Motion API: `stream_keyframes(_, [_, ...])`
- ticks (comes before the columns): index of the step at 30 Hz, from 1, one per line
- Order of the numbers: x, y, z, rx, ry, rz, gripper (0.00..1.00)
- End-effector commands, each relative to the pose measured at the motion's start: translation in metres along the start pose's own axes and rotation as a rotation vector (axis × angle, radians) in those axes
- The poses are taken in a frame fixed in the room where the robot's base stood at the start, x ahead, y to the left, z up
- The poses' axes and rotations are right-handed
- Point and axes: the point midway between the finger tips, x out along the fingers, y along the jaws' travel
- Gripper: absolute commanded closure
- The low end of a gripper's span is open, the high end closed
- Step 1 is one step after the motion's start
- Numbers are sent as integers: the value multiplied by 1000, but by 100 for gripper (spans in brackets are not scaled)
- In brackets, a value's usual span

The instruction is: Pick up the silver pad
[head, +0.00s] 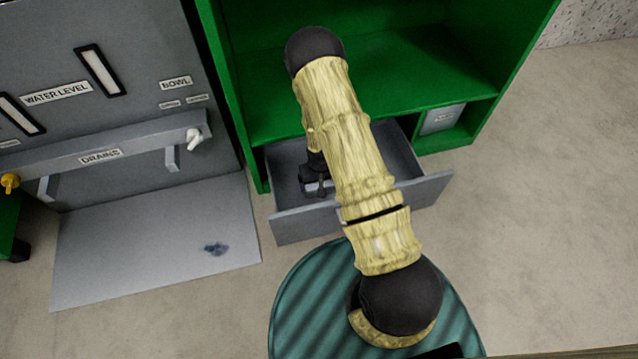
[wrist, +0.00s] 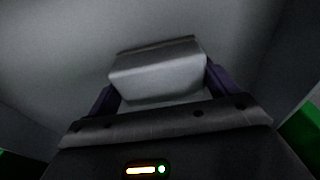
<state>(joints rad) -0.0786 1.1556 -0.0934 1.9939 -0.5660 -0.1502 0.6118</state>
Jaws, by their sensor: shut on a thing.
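The silver pad (wrist: 158,73) is a light grey block with a darker top edge, in the middle of the wrist view. My gripper (wrist: 160,92) is shut on it, with one dark finger at each side. The pad's lower part is hidden behind the gripper body. In the head view my gripper (head: 316,188) is down inside the open grey drawer (head: 305,226).
The drawer's walls stand around my gripper. A green cabinet (head: 400,85) with a shelf rises behind it. A grey panel (head: 120,120) labelled DRAINS and WATER LEVEL is at left. A light grey mat (head: 150,250) with a dark stain lies before it. The floor at right is clear.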

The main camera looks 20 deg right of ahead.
Motion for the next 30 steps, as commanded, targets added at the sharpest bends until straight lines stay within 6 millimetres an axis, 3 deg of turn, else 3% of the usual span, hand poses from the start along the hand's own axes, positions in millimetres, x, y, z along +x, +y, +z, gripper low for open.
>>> stream_keyframes(8, [-13,0,-2,1,1,0,39])
stream_keyframes(22, [-90,0,-11,1,2,0,39])
stream_keyframes(30, [-100,0,-12,0,1,0,39])
